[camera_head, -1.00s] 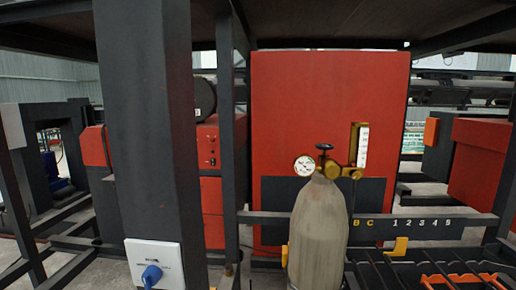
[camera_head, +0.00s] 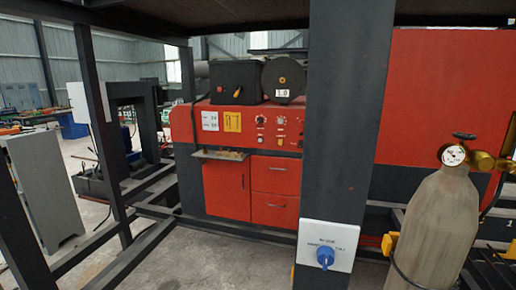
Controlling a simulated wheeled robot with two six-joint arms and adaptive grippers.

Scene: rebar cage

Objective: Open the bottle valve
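A tan gas bottle (camera_head: 435,230) stands upright at the right of the head view. Its dark handwheel valve (camera_head: 464,136) sits on top. A round white gauge (camera_head: 454,155) and brass regulator parts (camera_head: 484,160) are beside the valve. Whether the valve is open or closed cannot be told. A ring goes around the bottle's lower part. Neither of my grippers is in view.
A dark vertical post (camera_head: 345,120) stands left of the bottle, with a white switch plate and blue knob (camera_head: 325,256) low on it. A red machine with drawers (camera_head: 245,190) is behind. Dark frame beams (camera_head: 110,265) cross the left; grey floor shows there.

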